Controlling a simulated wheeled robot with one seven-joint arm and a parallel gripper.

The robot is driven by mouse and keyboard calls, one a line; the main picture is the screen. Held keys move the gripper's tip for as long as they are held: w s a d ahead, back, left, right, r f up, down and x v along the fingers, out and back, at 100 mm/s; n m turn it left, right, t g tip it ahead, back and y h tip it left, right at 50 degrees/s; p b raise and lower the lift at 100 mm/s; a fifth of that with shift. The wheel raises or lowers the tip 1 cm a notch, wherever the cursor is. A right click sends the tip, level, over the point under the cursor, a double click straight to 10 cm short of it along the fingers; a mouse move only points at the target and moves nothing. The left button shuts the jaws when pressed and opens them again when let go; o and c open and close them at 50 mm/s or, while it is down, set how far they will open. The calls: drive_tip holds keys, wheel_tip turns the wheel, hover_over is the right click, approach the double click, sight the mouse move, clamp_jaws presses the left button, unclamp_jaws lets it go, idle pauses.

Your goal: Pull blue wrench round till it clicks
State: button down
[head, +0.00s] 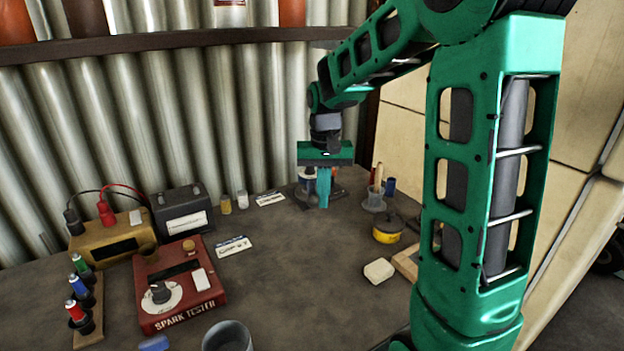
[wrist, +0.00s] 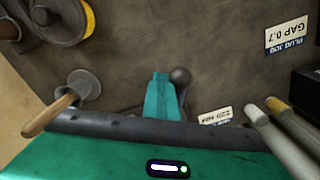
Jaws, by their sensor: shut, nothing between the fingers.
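My gripper (head: 323,205) hangs from my green arm with its teal fingers pointing down over the far part of the bench. The fingers are shut together and hold nothing. The wrist view shows the same shut gripper (wrist: 160,76) from above. A dark round knob (wrist: 181,76) lies right beside the fingertips there; I cannot tell whether they touch. I cannot make out a blue wrench for certain in either view. Some blue and dark items (head: 307,182) stand behind the fingers in the head view, partly hidden by them.
A red spark tester (head: 180,285), a tan box (head: 110,240) and a dark box (head: 182,212) stand at left. A yellow-banded tin (head: 387,232), a pale block (head: 379,271) and a cup with a brush (head: 374,202) stand at right. The bench middle is clear.

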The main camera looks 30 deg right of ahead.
sight(309, 196)
drive_tip(key=shift+w+a, duration=0.4)
drive_tip(key=shift+a, duration=0.45)
drive_tip(key=shift+w+a, duration=0.35)
drive_tip(key=shift+a, duration=0.5)
idle(1.4)
drive_tip(key=shift+w+a, duration=0.85)
drive_tip(key=shift+a, duration=0.15)
idle(1.1)
drive_tip(key=shift+s, duration=0.1)
